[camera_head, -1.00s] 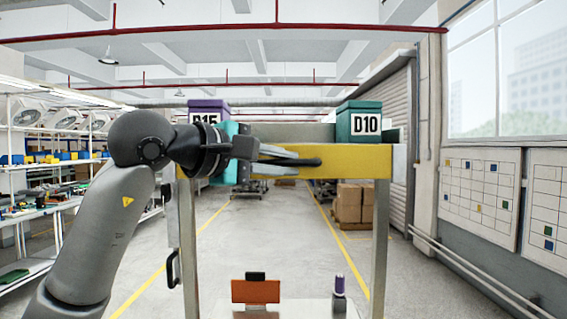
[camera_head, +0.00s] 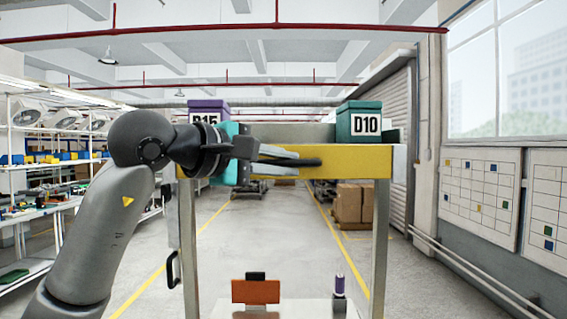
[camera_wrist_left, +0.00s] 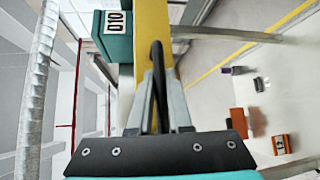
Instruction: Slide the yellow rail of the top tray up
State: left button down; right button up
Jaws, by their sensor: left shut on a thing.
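The yellow rail (camera_head: 358,162) runs level across the front of the top tray, between two grey posts. My left gripper (camera_head: 292,159) reaches in from the left in front of the rail. Its grey fingers are shut on a black curved bar, which looks like a handle on the rail. In the left wrist view, the black bar (camera_wrist_left: 157,58) runs between the fingers of my left gripper (camera_wrist_left: 160,85), with the yellow rail (camera_wrist_left: 152,18) right behind. My wrist hides the rail's left part. My right gripper is in neither view.
A purple box D15 (camera_head: 208,106) and a teal box D10 (camera_head: 358,123) stand on the top tray. Below, an orange block (camera_head: 256,292) and a purple-topped item (camera_head: 339,285) stand on a lower shelf. A black side handle (camera_head: 171,269) is at the left post. Open floor lies beyond.

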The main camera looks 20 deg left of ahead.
pick_arm(q)
notch_tip(320, 180, up, 5)
jog(key=p, duration=0.3)
jog(key=shift+r, duration=0.15)
jog(key=shift+a+r+p, duration=0.1)
jog(key=shift+r+p, duration=0.1)
jog(key=shift+p, duration=0.1)
jog(key=c, duration=0.9)
grip_release()
jog(key=shift+o, duration=0.3)
jog(key=shift+f, duration=0.1)
jog(key=shift+s, duration=0.15)
jog(key=b+v, duration=0.3)
jog(key=v, duration=1.2)
